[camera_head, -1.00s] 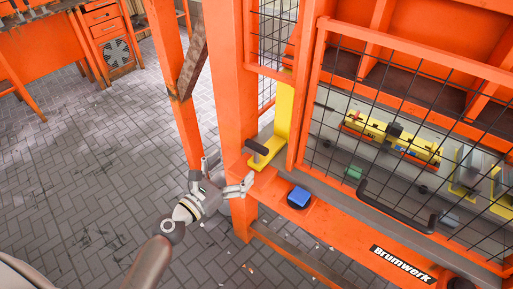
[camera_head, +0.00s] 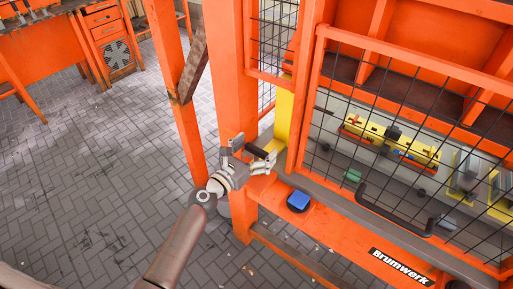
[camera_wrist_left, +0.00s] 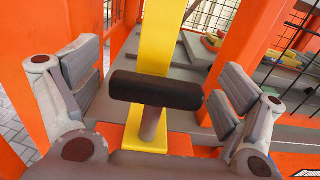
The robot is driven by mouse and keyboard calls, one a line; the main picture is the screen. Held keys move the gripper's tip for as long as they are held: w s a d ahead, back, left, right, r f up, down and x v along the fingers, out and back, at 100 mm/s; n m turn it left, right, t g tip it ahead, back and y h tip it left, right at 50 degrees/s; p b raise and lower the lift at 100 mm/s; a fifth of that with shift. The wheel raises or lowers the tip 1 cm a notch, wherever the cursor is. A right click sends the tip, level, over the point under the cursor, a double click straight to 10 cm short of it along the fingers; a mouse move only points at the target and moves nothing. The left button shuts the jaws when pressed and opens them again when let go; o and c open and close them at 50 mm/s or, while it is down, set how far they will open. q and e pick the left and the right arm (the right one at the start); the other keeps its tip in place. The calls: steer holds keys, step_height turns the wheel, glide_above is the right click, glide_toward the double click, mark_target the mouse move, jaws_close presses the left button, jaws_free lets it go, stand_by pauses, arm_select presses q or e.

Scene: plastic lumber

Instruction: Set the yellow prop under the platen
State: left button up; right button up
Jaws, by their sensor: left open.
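The yellow prop (camera_head: 284,117) stands upright at the left side of the orange press frame, beside the mesh door. Its black bar handle (camera_head: 259,151) sticks out toward me. My left gripper (camera_head: 252,154) is open at the handle. In the left wrist view the black handle (camera_wrist_left: 155,90) lies crosswise between the spread fingers, apart from both, with the yellow post (camera_wrist_left: 155,40) rising behind it. The post's top is cut off in that view. I cannot clearly make out the platen. My right gripper is not in view.
A mesh door (camera_head: 395,140) with a dark handle (camera_head: 392,214) covers the press front. A blue button (camera_head: 298,200) sits on the front ledge. Yellow tooling (camera_head: 400,145) is inside. An orange post (camera_head: 230,90) stands beside my gripper. The brick floor (camera_head: 90,190) at left is clear.

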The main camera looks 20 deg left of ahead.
arm_select(q)
steer(key=c, duration=1.5)
steer(key=shift+o, duration=0.2)
steer(key=x, duration=0.4)
steer(key=shift+w, duration=0.2)
steer(key=shift+r, duration=0.1)
steer(key=o, duration=1.2)
steer(key=shift+o, duration=1.3)
steer(key=shift+w+d, duration=0.1)
steer(key=shift+w, duration=0.05)
